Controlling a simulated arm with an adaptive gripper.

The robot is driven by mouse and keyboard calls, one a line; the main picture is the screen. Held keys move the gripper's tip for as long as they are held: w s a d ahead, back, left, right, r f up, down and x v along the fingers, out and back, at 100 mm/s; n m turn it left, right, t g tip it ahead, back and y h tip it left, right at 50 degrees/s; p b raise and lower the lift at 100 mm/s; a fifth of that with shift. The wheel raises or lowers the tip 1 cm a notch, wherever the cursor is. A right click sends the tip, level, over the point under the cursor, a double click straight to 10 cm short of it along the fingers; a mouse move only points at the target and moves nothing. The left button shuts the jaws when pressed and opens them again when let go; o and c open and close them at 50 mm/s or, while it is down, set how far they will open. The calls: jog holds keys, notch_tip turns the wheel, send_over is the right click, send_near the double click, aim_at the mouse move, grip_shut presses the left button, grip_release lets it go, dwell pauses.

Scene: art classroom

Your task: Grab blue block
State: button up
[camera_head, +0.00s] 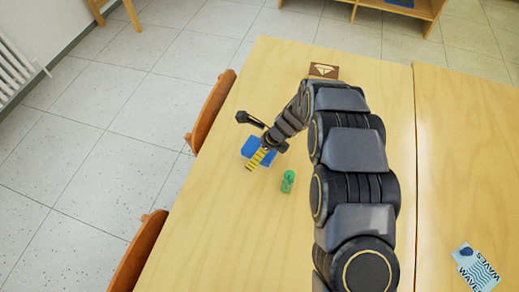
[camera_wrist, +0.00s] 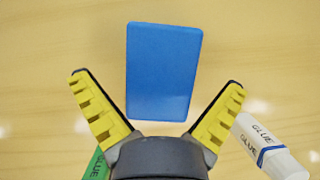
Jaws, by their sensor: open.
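The blue block (camera_wrist: 163,72) lies on the wooden table in the wrist view, just beyond my fingertips and roughly centred between them. In the head view the blue block (camera_head: 250,146) shows partly behind my gripper, near the table's left side. My gripper (camera_wrist: 158,80) is open and empty, with its two yellow-and-black fingers spread wide. In the head view my gripper (camera_head: 262,158) hangs over the near side of the block. I cannot tell its exact height above the table.
A white glue stick (camera_wrist: 268,147) is by the right finger. A brown box (camera_head: 323,71) sits at the far edge. Chairs (camera_head: 213,108) line the left edge. A "WAVES" item (camera_head: 474,268) lies at right.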

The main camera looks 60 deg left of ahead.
jog(key=shift+s+a+f, duration=0.1)
jog(key=shift+a+f, duration=0.1)
jog(key=shift+f, duration=0.3)
jog(key=c, duration=1.2)
jog(key=shift+r, duration=0.15)
